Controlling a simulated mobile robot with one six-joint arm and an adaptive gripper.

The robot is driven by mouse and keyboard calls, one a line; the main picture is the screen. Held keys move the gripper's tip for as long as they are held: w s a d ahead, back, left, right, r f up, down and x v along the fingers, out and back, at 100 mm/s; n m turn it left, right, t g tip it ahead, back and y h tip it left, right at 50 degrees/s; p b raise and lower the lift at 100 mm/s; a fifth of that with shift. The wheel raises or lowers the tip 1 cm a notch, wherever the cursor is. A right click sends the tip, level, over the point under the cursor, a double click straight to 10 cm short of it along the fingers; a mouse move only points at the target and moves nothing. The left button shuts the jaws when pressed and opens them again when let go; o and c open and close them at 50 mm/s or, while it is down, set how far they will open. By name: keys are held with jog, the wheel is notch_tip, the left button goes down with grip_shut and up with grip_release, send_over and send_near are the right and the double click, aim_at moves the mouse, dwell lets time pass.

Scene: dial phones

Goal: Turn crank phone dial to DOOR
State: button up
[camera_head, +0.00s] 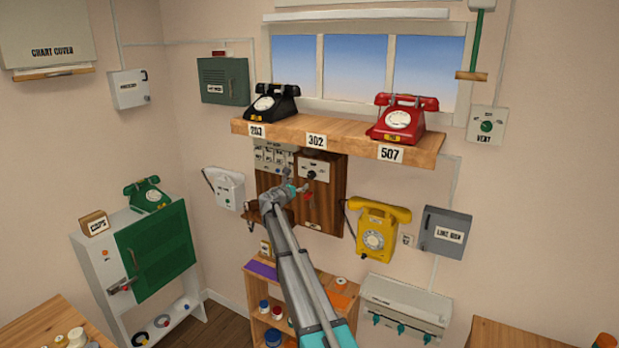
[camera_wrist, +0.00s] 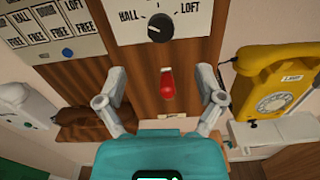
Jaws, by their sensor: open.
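The wooden crank phone (camera_head: 326,205) hangs on the wall under the shelf. Its white dial plate (camera_head: 313,167) carries a round black knob (camera_wrist: 160,27), at the top of the wrist view. HALL and LOFT can be read beside the knob; the plate's top is cut off, and I cannot tell which label the knob points to. A red crank handle (camera_wrist: 168,84) sits on the wood below the knob. My gripper (camera_wrist: 160,76) is open and empty, its fingers either side of the red handle in the picture, apart from the knob. It also shows in the head view (camera_head: 291,188).
A panel of HALL and FREE labels (camera_wrist: 48,30) is left of the dial plate. A yellow phone (camera_head: 377,230) hangs at right, a white handset phone (camera_head: 226,188) at left. The shelf (camera_head: 350,141) above holds black and red phones.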

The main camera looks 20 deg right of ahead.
aim_at(310, 175)
jog(key=x, duration=0.9)
jog(key=shift+c, duration=0.3)
jog(key=c, duration=1.1)
